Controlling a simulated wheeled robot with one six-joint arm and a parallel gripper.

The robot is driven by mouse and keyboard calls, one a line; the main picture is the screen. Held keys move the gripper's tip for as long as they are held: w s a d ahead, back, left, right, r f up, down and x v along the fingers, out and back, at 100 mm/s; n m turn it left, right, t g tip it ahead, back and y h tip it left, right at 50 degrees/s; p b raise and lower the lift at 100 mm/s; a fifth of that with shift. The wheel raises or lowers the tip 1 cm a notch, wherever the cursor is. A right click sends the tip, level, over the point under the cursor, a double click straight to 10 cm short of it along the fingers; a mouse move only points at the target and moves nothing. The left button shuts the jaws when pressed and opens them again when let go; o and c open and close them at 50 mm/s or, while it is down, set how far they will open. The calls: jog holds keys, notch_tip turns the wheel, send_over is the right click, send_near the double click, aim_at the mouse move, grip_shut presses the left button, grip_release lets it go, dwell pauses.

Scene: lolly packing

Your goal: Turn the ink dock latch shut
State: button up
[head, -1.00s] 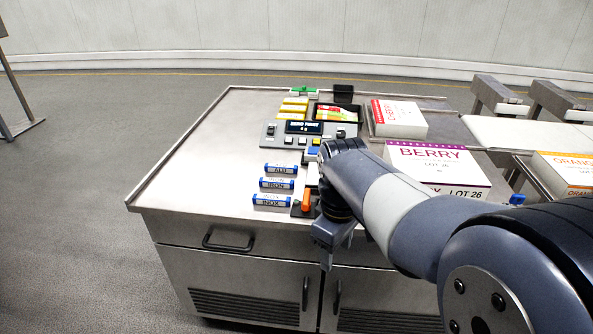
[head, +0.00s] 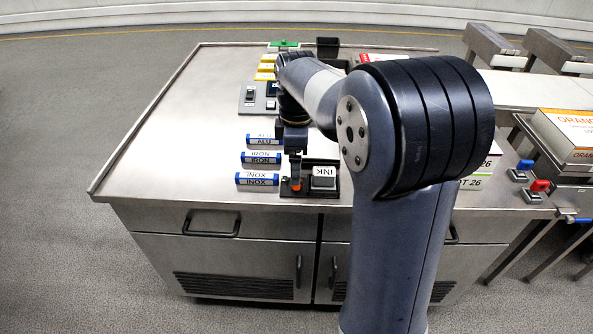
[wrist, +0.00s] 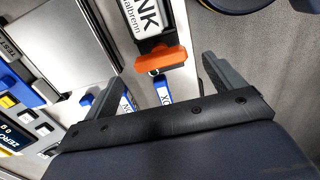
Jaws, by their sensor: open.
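The ink dock (head: 312,194) is a dark tray near the table's front edge, holding a pale cartridge marked INK (head: 324,178). The cartridge also shows at the top of the wrist view (wrist: 146,18). The orange latch (head: 296,186) is at the dock's left side in the head view, partly covered by my gripper. In the wrist view the latch (wrist: 168,58) is an orange bar beside the cartridge's end. My gripper (wrist: 165,82) is open, its two fingers apart on either side of the latch in the picture. I cannot tell whether they touch it.
Blue-and-white boxes marked ALU, IRON (head: 262,158) and INOX (head: 257,179) lie just left of the dock. A control panel (head: 252,98) with buttons stands behind. The table's left side is clear. An ORANGE carton (head: 567,136) is at the right.

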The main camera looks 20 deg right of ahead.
jog(key=shift+f, duration=1.85)
jog(key=shift+c, duration=0.6)
jog(key=c, duration=0.9)
